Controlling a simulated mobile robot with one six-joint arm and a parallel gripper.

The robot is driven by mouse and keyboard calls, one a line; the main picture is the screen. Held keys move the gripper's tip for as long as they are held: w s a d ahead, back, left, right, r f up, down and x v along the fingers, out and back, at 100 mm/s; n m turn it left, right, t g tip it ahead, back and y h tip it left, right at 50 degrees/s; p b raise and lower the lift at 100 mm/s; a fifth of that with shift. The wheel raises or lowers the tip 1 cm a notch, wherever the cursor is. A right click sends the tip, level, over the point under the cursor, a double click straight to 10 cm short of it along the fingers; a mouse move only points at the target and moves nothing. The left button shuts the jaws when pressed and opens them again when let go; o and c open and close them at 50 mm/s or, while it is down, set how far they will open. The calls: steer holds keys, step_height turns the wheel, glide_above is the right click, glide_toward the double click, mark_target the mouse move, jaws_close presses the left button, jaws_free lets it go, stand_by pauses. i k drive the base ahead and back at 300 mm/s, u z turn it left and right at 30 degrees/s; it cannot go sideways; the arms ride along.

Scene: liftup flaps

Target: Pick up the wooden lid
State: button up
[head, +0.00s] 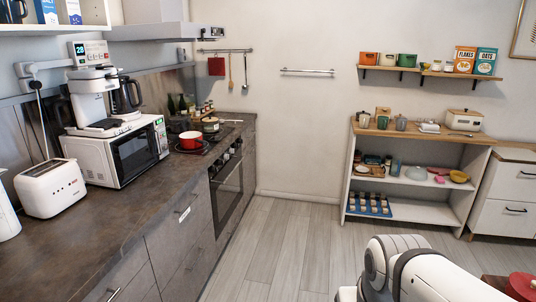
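I cannot single out the wooden lid for certain in the head view. A cream box (464,121) at the right end of the shelf unit's wooden top has a flat, tan-looking lid (465,112) with a small dark knob; it is too small to tell whether that lid is wood. It sits closed on the box. The white rounded links of my arm show at the bottom right, far in front of the shelf unit. My gripper is out of view.
The white shelf unit (414,206) holds cups, bowls and a blue rack. A drawer cabinet (507,197) stands to its right. The left counter (100,232) carries a toaster (50,188), microwave (120,152) and red pot (191,140). Grey floor (280,240) between is clear.

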mark_target(210, 118)
steer(key=i, duration=5.9)
steer(key=u, duration=3.4)
steer(key=i, duration=0.5)
steer(key=z, duration=0.25)
